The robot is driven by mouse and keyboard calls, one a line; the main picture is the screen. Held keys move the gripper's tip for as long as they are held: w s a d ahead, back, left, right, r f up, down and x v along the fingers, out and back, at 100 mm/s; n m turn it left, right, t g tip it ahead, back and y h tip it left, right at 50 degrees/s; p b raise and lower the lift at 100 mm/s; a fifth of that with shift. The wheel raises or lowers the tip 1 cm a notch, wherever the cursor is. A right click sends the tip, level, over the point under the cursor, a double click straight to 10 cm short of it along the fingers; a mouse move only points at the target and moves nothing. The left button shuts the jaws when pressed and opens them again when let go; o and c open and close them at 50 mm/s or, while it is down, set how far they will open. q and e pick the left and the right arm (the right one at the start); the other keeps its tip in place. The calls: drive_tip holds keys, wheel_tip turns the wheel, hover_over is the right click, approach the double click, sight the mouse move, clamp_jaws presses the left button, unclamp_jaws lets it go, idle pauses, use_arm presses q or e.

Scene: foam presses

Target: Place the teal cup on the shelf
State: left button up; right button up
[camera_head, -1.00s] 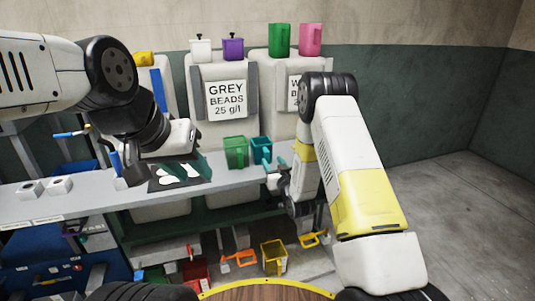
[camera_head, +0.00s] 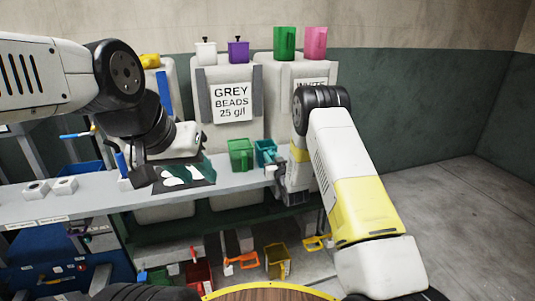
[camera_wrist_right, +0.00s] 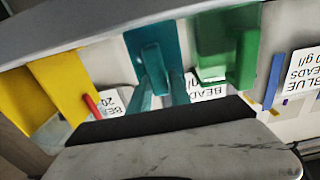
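The teal cup (camera_head: 265,150) stands upright on the grey shelf (camera_head: 95,200), just right of a green cup (camera_head: 240,153). In the right wrist view, which looks upside down, the teal cup (camera_wrist_right: 150,45) shows its handle towards my fingers. My right gripper (camera_head: 274,168) is close in front of the teal cup.
White hoppers with bead labels (camera_head: 231,103) stand behind the shelf, with cups on top. Yellow box-like things (camera_wrist_right: 60,85) are beside the teal cup in the wrist view. Small white blocks (camera_head: 64,186) lie on the shelf's left. An orange-yellow cup (camera_head: 277,261) is below.

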clamp_jaws()
drive_tip(key=shift+r, duration=0.1)
